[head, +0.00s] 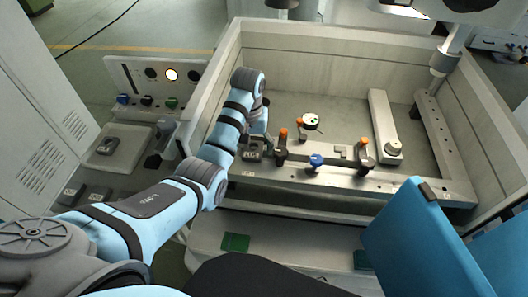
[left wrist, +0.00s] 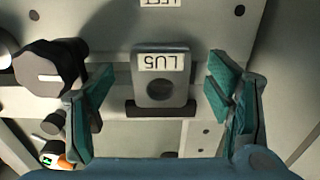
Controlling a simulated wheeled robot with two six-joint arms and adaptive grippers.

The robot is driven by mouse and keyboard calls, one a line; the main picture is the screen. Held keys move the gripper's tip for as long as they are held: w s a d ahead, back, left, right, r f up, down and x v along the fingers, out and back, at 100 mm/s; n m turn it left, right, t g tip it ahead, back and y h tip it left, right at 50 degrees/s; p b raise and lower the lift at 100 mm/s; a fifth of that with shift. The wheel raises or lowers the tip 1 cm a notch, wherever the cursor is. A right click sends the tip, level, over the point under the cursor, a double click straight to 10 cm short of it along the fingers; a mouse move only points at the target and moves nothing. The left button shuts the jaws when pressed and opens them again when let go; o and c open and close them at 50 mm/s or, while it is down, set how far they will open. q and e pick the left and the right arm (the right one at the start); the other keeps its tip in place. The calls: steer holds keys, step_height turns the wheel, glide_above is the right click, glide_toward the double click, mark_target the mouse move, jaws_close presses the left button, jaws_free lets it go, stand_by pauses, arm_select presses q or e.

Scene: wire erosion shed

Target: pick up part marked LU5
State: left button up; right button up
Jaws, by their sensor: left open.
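The part marked LU5 (left wrist: 166,72) is a grey block with a round dark hole and a white label that reads upside down in the left wrist view. It sits on a dark base strip on the pale metal surface. My left gripper (left wrist: 160,84) is open, with one teal-padded finger on each side of the part and a visible gap on both sides. In the head view my left gripper (head: 262,138) is over the left end of the front rail in the machine tank, largely hidden by its own arm. My right gripper is not in view.
A black clamp knob (left wrist: 50,66) stands close to the left finger. In the tank are orange-knobbed clamps (head: 363,152), a blue knob (head: 316,160) and a white disc (head: 311,121). The tank's left wall (head: 214,85) runs close beside my arm.

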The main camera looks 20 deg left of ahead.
arm_select(q)
steer(key=shift+s+a+f, duration=0.1)
steer(key=shift+s+f, duration=0.05)
steer(key=shift+f, duration=0.55)
steer(key=shift+w, duration=0.2)
steer(key=shift+c, duration=0.4)
steer(key=c, duration=1.6)
steer(key=shift+c, duration=0.3)
steer(key=shift+w, duration=0.1)
